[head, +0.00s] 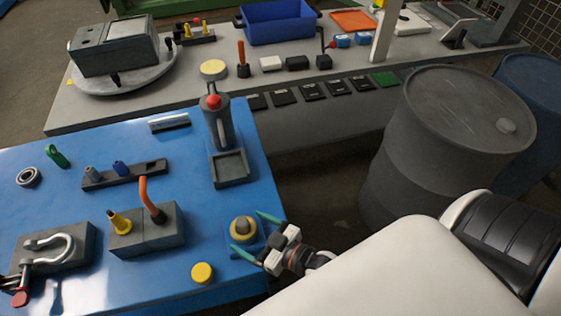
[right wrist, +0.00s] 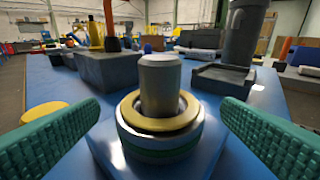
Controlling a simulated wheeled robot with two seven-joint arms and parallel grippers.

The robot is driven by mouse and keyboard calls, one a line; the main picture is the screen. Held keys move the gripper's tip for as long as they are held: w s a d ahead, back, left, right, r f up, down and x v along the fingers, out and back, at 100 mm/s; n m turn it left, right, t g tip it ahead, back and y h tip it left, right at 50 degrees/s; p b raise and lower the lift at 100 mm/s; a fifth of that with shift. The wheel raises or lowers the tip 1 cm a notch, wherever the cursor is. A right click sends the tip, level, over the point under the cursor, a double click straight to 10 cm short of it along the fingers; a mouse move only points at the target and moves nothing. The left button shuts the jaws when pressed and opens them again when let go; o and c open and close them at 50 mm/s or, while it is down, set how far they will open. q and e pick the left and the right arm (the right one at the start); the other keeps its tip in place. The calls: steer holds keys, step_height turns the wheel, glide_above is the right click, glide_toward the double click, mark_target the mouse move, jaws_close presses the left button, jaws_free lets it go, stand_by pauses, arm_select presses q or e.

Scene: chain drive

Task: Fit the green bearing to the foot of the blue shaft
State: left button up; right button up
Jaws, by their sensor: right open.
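A stack of rings (right wrist: 165,130) sits around a grey upright post (right wrist: 160,82) on a blue base: a gold ring on top, silver below, and a green band near the bottom that I take as the green bearing (right wrist: 160,155). In the head view the post and gold ring (head: 243,228) stand at the table's right front edge. My right gripper (head: 257,236) is open, its green fingers on either side of the stack, apart from it. A short blue peg (head: 120,168), perhaps the blue shaft, stands in a dark rack (head: 96,181). My left gripper is not in view.
A yellow disc (head: 202,272) lies near the stack. A dark block (head: 147,234) with orange and yellow pieces, a grey press (head: 217,125), a loose grey ring (head: 29,177) and a green clip-like piece (head: 57,156) share the blue table. Barrels (head: 455,115) stand at right.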

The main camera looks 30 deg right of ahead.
steer(key=b+v, duration=0.1)
steer(key=v, duration=0.8)
steer(key=shift+s+d+b, duration=0.15)
steer(key=shift+s+b, duration=0.2)
steer(key=shift+s, duration=0.05)
steer(key=shift+s+d+r, duration=0.35)
steer(key=shift+s, duration=0.3)
